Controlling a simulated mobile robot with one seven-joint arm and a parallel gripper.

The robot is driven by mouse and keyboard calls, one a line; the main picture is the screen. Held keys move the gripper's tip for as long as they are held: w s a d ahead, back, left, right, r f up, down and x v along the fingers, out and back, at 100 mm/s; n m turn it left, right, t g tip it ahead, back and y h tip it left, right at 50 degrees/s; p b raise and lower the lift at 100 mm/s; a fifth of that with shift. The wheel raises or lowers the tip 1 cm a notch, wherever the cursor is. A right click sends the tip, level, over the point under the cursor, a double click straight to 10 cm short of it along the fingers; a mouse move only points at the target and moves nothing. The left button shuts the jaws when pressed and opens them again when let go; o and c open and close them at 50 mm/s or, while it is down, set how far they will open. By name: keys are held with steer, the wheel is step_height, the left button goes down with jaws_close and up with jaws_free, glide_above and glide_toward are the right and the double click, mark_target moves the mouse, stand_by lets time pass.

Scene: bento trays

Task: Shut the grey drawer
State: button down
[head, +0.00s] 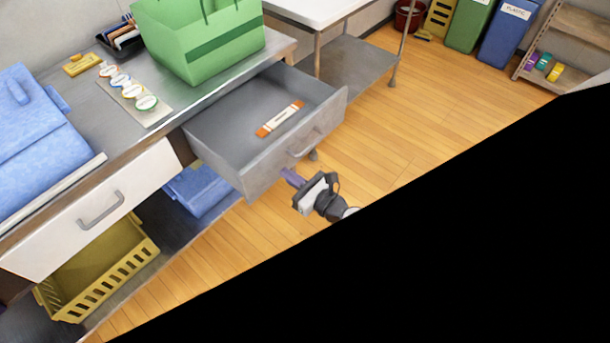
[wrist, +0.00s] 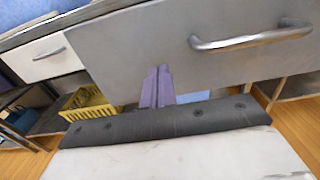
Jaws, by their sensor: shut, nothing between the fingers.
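The grey drawer (head: 267,181) stands pulled out from the steel counter in the head view, with an orange and white stick-shaped item (head: 280,118) lying inside it. Its front panel (wrist: 150,40) fills the upper part of the wrist view, with the metal bar handle (wrist: 250,38) at upper right. My gripper (head: 287,175) is in front of the drawer's front, low and to the left of the handle. Its purple fingers (wrist: 157,88) are shut together with nothing between them and point at the panel's lower part. I cannot tell whether the fingertips touch it.
A white drawer (head: 95,215) is shut to the left. A green bag (head: 200,45) stands on the counter above. A yellow crate (head: 95,265) and a blue folded item (head: 200,190) lie below. The wooden floor (head: 400,135) to the right is clear.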

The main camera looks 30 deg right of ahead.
steer(key=shift+x, duration=0.9)
steer(key=shift+w, duration=0.1)
steer(key=x, duration=2.3)
steer(key=shift+f, duration=0.15)
steer(key=shift+w+a, duration=0.2)
steer(key=shift+w, duration=0.3)
steer(key=shift+w+r, duration=0.1)
steer(key=shift+r, duration=0.2)
steer(key=shift+a+r, duration=0.1)
